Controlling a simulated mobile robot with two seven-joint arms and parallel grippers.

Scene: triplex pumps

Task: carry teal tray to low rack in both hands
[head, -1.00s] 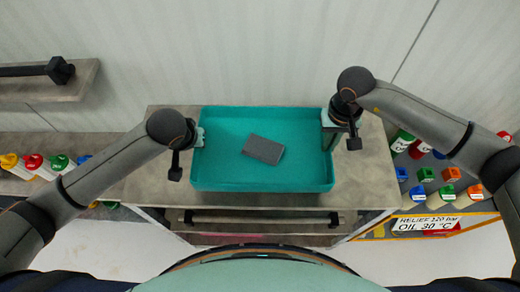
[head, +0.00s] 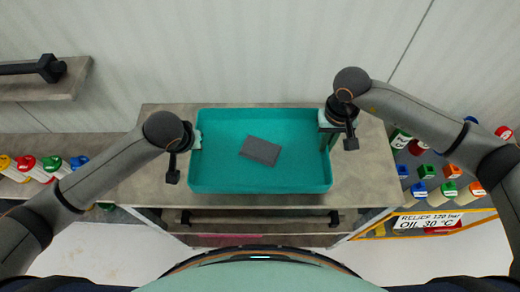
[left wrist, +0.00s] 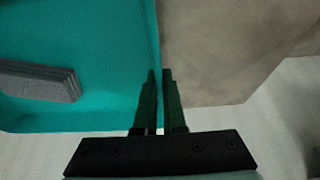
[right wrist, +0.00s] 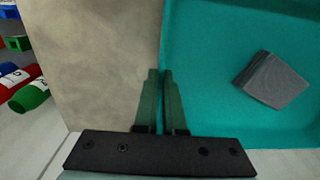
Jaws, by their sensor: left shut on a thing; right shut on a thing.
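The teal tray (head: 225,170) is in the middle of the head view, over the grey-brown bench top, with a dark grey flat block (head: 260,151) lying in it. I cannot tell whether the tray touches the bench. My left gripper (head: 197,138) is shut on the tray's left wall; the left wrist view shows its fingers (left wrist: 159,95) on either side of the rim. My right gripper (head: 325,135) is shut on the right wall; the right wrist view shows its fingers (right wrist: 159,95) straddling that rim. The block also shows in both wrist views (left wrist: 40,82) (right wrist: 270,80).
The bench top (head: 365,170) has bare room on both sides of the tray. Below its front edge is a lower level with a dark bar (head: 260,217). Coloured-cap bottles stand left (head: 35,168) and right (head: 440,185). A shelf (head: 45,85) juts from the wall at upper left.

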